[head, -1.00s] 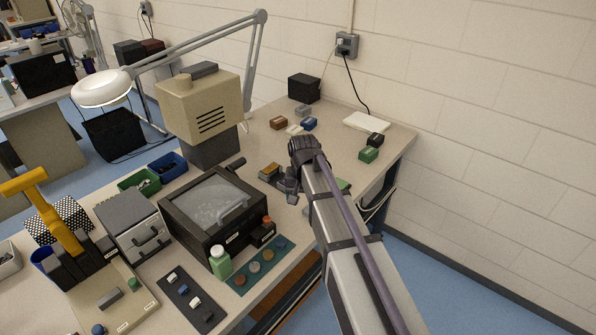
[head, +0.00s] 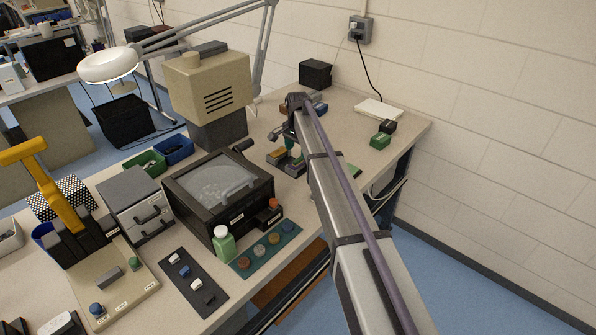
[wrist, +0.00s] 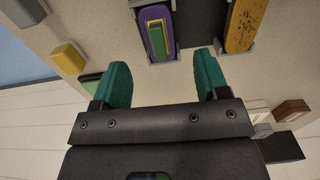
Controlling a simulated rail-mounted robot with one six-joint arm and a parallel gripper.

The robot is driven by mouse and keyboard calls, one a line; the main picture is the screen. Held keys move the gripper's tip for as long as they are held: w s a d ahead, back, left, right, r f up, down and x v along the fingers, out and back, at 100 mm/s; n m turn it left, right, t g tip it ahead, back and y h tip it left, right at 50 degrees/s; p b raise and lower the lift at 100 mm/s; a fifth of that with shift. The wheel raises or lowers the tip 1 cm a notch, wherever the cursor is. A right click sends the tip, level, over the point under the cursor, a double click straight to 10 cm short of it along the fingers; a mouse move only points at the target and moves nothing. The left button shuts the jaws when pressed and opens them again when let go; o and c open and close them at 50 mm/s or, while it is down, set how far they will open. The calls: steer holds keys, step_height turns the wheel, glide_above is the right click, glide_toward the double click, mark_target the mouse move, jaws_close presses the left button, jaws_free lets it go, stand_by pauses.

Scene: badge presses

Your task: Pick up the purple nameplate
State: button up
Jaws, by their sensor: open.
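The purple nameplate (wrist: 158,32) shows at the top of the wrist view, with a green and yellowish stripe along its middle. It sits in a dark holder with grey clips at its end. My gripper (wrist: 163,78) is open, its two teal fingers spread wide. The nameplate lies just beyond the fingertips, roughly in line with the gap, and nothing is between the fingers. In the head view my gripper (head: 292,140) is over the table, right of the beige press, and my arm partly covers that area. I cannot clearly make out the nameplate there.
An orange speckled nameplate (wrist: 245,24) stands beside the purple one in the wrist view. A yellow block (wrist: 68,56) and a brown block (wrist: 292,109) lie nearby.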

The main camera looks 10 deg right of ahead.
mark_target(298, 159)
steer(key=shift+f+b, duration=2.45)
steer(key=shift+f+b, duration=0.3)
steer(key=shift+c, duration=0.5)
steer(key=c, duration=0.9)
